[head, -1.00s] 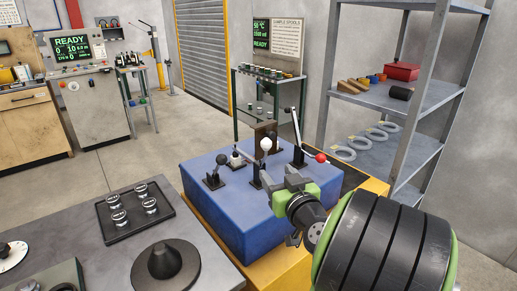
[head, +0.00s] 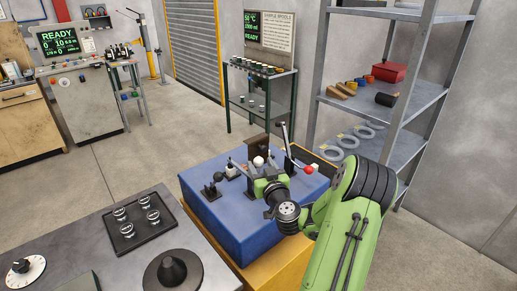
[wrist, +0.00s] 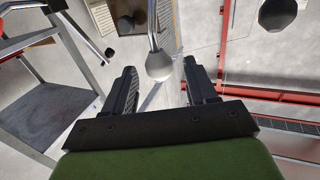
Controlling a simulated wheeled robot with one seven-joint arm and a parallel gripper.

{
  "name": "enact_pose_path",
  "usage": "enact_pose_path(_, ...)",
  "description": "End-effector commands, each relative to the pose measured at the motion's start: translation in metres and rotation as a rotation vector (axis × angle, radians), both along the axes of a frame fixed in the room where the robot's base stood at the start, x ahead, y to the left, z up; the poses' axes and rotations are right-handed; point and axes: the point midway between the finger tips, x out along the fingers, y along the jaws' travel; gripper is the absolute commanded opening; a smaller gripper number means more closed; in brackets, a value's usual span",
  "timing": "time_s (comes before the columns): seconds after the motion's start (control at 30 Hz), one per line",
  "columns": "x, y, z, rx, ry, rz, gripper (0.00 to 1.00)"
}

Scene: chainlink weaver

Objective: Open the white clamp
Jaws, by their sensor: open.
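The white clamp's round white knob (head: 258,161) shows at the middle of the blue block (head: 225,215) in the head view, just beyond my gripper (head: 262,176). In the wrist view the pale knob (wrist: 158,66) sits on a thin metal rod, between the tips of my gripper (wrist: 159,75). The two dark fingers stand apart with a gap on each side of the knob. Whether either finger touches it I cannot tell. The gripper hides the clamp's base in the head view.
A red-knobbed lever (head: 308,169) stands close on the right of my gripper. A brown upright plate (head: 257,143) is behind. Grey shelves (head: 375,100) rise at right.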

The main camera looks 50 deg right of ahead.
Motion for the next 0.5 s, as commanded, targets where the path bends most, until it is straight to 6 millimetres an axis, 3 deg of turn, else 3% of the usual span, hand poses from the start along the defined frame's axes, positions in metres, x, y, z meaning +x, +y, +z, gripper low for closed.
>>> enact_pose_path(0.2,0.025,-0.013,0.003,0.002,-0.001,0.0,0.57)
enact_pose_path(0.5,0.027,-0.015,0.0,0.0,0.0,-0.001,0.54)
